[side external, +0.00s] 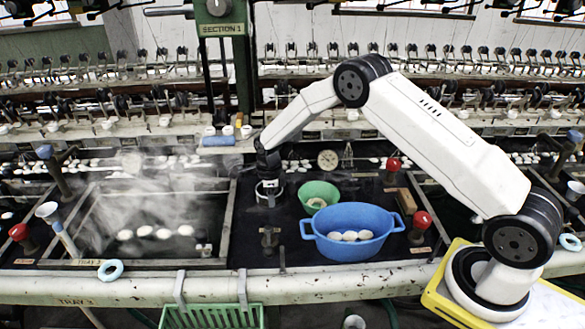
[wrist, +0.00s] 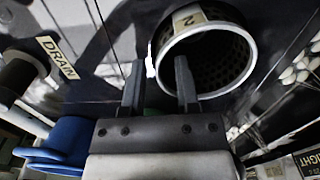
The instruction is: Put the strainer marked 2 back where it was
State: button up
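The strainer marked 2 (wrist: 232,62) is a dark perforated cup with a pale rim and a cream label. In the wrist view its mouth faces the camera. In the side view the strainer (side external: 269,193) shows small, just under my gripper (side external: 268,168), over the dark deck left of the green bowl. In the wrist view my gripper (wrist: 160,62) has its fingers apart. One finger lies outside the rim and the other overlaps the mouth. I see no firm contact with the wall. Whether the strainer rests on the deck cannot be told.
A green bowl (side external: 309,187) and a blue two-handled tub (side external: 378,245) with white cocoons stand to the right. A steaming basin (side external: 219,262) holding cocoons is at left. A DRAIN label (wrist: 58,58) shows.

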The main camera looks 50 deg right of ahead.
notch_tip(320, 180, up, 12)
jog(key=shift+r, duration=0.15)
dwell(0.7)
dwell(0.5)
jog(key=s+a+r+n+t, duration=0.1)
jog(key=s+a+r+n, duration=0.1)
jog(key=s+n, duration=1.1)
jog(key=s+a+r+n+t, duration=0.1)
jog(key=s+a+r+n, duration=0.1)
jog(key=s+n, duration=1.1)
jog(key=shift+s, duration=0.25)
dwell(0.4)
